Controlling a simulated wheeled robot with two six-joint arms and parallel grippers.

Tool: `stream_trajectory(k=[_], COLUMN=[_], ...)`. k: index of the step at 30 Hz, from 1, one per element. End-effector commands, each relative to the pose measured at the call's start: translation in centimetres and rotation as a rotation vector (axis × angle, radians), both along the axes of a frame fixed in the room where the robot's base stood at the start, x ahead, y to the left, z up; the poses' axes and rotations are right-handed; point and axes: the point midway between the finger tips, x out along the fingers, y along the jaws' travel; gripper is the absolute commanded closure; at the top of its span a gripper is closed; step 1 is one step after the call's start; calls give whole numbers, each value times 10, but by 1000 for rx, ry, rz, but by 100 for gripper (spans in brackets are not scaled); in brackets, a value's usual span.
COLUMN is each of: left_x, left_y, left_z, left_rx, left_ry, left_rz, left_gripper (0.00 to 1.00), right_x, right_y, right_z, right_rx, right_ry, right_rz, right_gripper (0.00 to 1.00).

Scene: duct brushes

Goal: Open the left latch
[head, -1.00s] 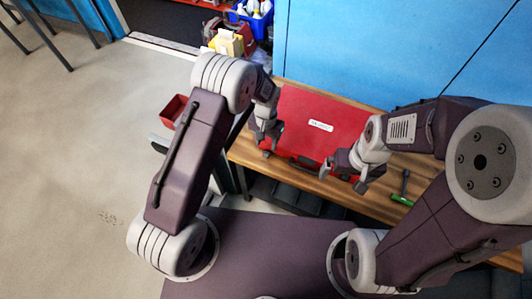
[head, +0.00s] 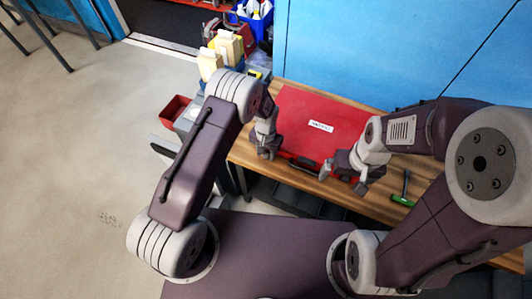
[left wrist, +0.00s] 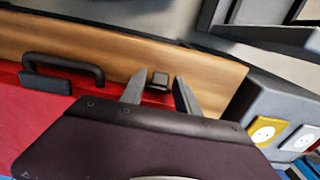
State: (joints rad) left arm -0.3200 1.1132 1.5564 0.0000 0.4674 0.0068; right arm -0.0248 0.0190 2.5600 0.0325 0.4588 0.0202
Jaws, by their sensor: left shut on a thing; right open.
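The red case (head: 318,112) lies on the wooden bench with a white label on its lid. Its dark handle (head: 303,164) is on the front side and also shows in the left wrist view (left wrist: 70,70). My left gripper (head: 267,152) is at the case's front left corner. In the left wrist view its two fingers (left wrist: 160,90) stand on either side of the small black left latch (left wrist: 158,80), shut on it. In the head view the gripper hides this latch. My right gripper (head: 342,179) is open and empty by the case's front right corner.
The bench (head: 245,155) has a narrow bare strip before the case. A green-handled tool (head: 403,198) lies to the right. A blue wall (head: 380,50) stands behind. A red bin (head: 174,109) and pale bottles (head: 225,48) are left of the bench.

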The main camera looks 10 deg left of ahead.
Motion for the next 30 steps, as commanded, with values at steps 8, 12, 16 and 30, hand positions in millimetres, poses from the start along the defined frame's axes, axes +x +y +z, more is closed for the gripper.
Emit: stream_trajectory(k=[8, 12, 16, 30], left_x=[-6, -11, -15, -21], left_y=[2, 3, 5, 7], left_z=[-5, -12, -20, -32], left_rx=[-29, -62, -89, -173], left_ry=[-89, -184, -278, -533], left_rz=[0, 0, 0, -1], left_gripper=[100, 100, 100, 100], right_x=[0, 0, 0, 0], right_y=[0, 0, 0, 0], right_z=[3, -2, -15, -55], right_rx=[0, 0, 0, 0], right_ry=[0, 0, 0, 0], right_rz=[0, 0, 0, 0], right_gripper=[0, 0, 0, 0])
